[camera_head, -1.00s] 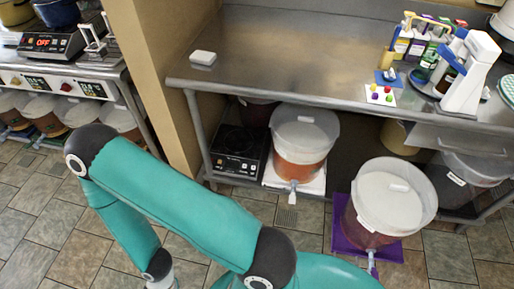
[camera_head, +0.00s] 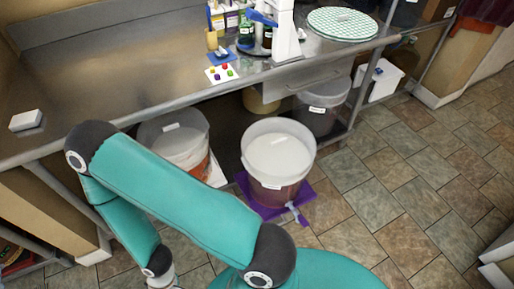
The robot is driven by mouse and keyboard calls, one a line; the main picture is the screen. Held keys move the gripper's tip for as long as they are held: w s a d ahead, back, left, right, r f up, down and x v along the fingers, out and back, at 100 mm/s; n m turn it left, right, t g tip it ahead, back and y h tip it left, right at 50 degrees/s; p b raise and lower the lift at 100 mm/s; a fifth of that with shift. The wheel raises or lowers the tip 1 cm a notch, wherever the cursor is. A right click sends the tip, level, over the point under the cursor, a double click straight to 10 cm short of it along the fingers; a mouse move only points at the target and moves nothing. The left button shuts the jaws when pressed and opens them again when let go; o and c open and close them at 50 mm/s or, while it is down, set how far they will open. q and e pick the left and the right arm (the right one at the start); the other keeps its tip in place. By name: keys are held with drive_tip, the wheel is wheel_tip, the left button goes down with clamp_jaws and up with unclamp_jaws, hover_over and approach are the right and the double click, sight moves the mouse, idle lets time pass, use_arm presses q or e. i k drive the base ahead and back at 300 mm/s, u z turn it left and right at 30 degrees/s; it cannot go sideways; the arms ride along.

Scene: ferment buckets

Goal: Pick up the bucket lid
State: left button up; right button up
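A translucent bucket with reddish liquid (camera_head: 275,188) stands on a purple mat on the floor in front of the steel counter. A second bucket (camera_head: 197,163) with a similar pale lid (camera_head: 172,137) stands under the counter to the left, partly hidden behind my teal arm. A third lidded bucket (camera_head: 318,113) is farther back on the right, under the counter. My teal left arm reaches down at the lower left, but its gripper is outside the frame. My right gripper does not show.
The steel counter (camera_head: 120,70) overhangs the left bucket. On it are a white box (camera_head: 26,121), a dotted card (camera_head: 221,73), bottles and a round green-patterned mat (camera_head: 342,23). A white bin (camera_head: 378,80) stands at the back right. Tiled floor (camera_head: 400,180) is clear on the right.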

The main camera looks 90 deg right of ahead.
sight(277, 147)
drive_tip(key=u, duration=0.1)
drive_tip(key=i, duration=0.3)
drive_tip(key=z, duration=3.35)
drive_tip(key=i, duration=0.6)
drive_tip(key=u, duration=1.15)
